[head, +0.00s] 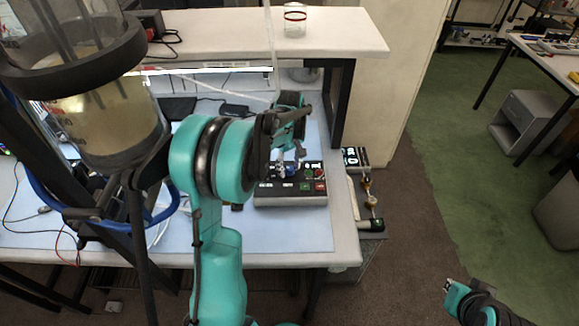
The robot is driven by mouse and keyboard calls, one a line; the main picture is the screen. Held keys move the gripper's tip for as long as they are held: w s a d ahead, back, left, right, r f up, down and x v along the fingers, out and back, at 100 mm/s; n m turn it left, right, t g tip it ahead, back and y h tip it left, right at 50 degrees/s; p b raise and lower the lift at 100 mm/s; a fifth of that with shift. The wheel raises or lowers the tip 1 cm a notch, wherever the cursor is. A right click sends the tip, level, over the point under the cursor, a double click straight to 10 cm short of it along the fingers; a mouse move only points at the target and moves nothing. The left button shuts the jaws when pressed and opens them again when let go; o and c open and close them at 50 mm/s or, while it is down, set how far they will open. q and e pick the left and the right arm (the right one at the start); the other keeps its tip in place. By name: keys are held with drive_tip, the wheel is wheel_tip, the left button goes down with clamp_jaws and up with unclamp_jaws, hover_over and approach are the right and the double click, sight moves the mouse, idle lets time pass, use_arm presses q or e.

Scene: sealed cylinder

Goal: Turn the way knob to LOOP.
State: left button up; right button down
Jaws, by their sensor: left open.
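A dark control box (290,199) sits on the light blue bench mat near its right front corner. Its sloped top carries a green button, a red button (320,186), small white labels and a blue knob (291,170). I cannot read the labels or tell which way the knob points. My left gripper (288,158) is open, directly above and at the blue knob, pointing down. Whether its fingertips touch the knob is too small to tell. The teal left arm covers much of the bench. My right gripper (452,288) is low at the bottom right, far from the box.
A large clear cylinder (105,110) with tan contents stands at the left in a dark frame. A shelf (340,35) with a glass jar (295,20) spans the back. Brass fittings (370,200) sit right of the bench. Open floor lies to the right.

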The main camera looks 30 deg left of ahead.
use_arm(q)
drive_tip(key=shift+w, duration=0.1)
clamp_jaws()
drive_tip(key=shift+m, duration=0.4)
drive_tip(key=m, duration=1.2)
drive_tip(key=shift+d+m, duration=0.15)
drive_tip(key=shift+m, duration=0.25)
idle(0.4)
